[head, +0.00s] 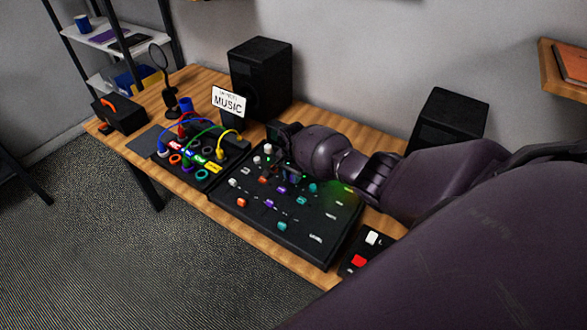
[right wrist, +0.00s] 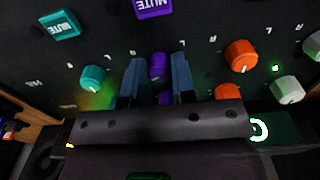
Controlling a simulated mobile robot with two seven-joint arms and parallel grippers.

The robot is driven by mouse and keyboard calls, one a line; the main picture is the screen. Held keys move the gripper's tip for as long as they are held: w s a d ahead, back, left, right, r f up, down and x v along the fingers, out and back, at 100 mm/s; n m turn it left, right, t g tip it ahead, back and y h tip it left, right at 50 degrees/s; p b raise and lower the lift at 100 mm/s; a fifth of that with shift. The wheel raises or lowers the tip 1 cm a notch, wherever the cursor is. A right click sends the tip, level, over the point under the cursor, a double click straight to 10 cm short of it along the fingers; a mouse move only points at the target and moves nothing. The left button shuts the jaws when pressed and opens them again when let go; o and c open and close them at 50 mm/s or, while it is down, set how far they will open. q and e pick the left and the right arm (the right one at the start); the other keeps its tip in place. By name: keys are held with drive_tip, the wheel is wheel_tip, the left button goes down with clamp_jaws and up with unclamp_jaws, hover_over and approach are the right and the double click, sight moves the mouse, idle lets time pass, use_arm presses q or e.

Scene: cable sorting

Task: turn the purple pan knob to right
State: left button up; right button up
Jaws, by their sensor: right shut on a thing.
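The purple pan knob (right wrist: 157,66) sits on the black mixer panel, between the two blue-grey fingers of my right gripper (right wrist: 157,82) in the right wrist view. The fingers are shut on it from both sides. Another purple piece (right wrist: 165,98) shows just below it, partly hidden by the gripper body. In the head view my right gripper (head: 282,147) is over the back part of the mixer (head: 318,218), and I cannot make out the held knob there. My left gripper is not in view.
A teal knob (right wrist: 93,77) and an orange knob (right wrist: 240,56) stand on either side of the fingers. A purple MUTE button (right wrist: 153,7) lies beyond. A cable box (head: 237,146), a MUSIC sign (head: 228,101) and a speaker (head: 260,78) stand left of my right arm.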

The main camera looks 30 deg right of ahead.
drive_tip(key=shift+s+a+m+p, duration=0.1)
drive_tip(key=shift+m+p, duration=0.4)
drive_tip(key=shift+m, duration=0.3)
drive_tip(key=shift+m+p, duration=0.5)
drive_tip(key=shift+m, duration=0.4)
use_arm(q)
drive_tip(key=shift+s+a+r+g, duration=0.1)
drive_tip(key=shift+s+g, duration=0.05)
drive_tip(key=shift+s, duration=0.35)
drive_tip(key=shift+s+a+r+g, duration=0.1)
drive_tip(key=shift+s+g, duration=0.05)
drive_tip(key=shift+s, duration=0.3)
use_arm(e)
drive_tip(key=shift+f+m, duration=0.1)
drive_tip(key=shift+m, duration=0.3)
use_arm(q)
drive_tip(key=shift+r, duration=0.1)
use_arm(e)
drive_tip(key=o, duration=0.9)
drive_tip(key=shift+d, duration=0.2)
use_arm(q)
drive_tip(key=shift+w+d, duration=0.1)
use_arm(e)
drive_tip(key=shift+r, duration=0.2)
